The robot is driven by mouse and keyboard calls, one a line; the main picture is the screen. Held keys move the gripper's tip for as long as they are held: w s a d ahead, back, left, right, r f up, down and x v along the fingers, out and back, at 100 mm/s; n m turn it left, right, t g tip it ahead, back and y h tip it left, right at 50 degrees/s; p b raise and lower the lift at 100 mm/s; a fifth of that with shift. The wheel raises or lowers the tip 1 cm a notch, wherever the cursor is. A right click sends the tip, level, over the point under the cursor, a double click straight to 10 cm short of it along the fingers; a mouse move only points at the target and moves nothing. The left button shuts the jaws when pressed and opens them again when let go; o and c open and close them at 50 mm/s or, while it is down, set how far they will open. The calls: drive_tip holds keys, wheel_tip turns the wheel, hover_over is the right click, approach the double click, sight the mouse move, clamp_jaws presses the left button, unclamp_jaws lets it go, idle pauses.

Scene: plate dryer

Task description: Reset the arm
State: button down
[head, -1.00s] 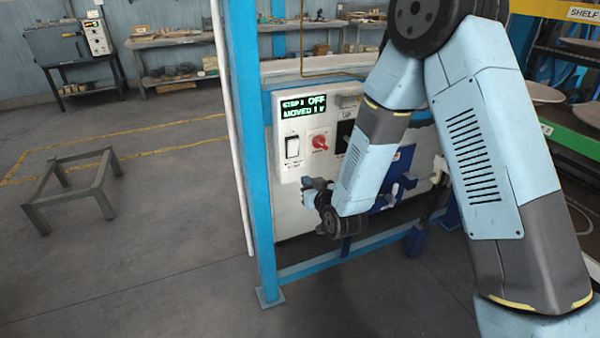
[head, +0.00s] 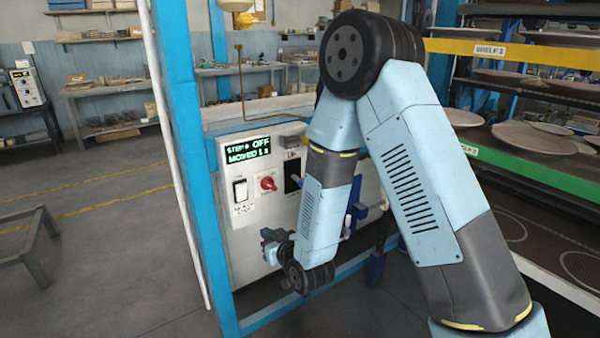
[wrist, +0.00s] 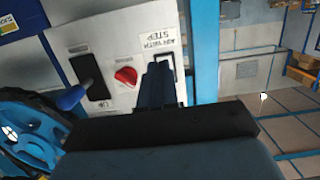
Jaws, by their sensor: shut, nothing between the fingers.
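My arm is bent down in front of a white control panel (head: 225,215) on a blue frame. My gripper (head: 272,245) is small in the head view, low in front of the panel and partly hidden by the wrist. In the wrist view its dark fingers (wrist: 157,86) are together and empty, in front of the panel near the white switch. The panel has a white rocker switch (head: 240,190), a red knob (head: 268,183) and a dark slot (wrist: 90,78) with a blue-handled lever (wrist: 72,98).
A blue post (head: 190,150) stands at the panel's left. Racks with round plates (head: 533,137) stand on the right, with a yellow shelf edge (head: 470,48) and a green one. A low metal stand (head: 30,240) is on the floor at left. Open floor lies between stand and post.

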drive_tip(key=w+d+r+m+h, duration=0.1)
drive_tip(key=w+d+r+h, duration=0.3)
drive_tip(key=d+r, duration=0.65)
drive_tip(key=s+d+r+m+g+h, duration=0.2)
drive_tip(key=s+d+r+h, duration=0.15)
drive_tip(key=d+r, duration=0.65)
drive_tip(key=s+d+r+m+g+h, duration=0.1)
drive_tip(key=s+d+r, duration=0.3)
drive_tip(key=s+d, duration=0.4)
drive_tip(key=s+d+r+m+g+h, duration=0.1)
drive_tip(key=s+d+r+m+g, duration=0.2)
drive_tip(key=s+d, duration=0.6)
drive_tip(key=s, duration=0.6)
drive_tip(key=shift+s+d+r+m+g, duration=0.15)
drive_tip(key=shift+r+m+g, duration=0.15)
drive_tip(key=shift+r+m, duration=0.1)
drive_tip(key=shift+h, duration=0.25)
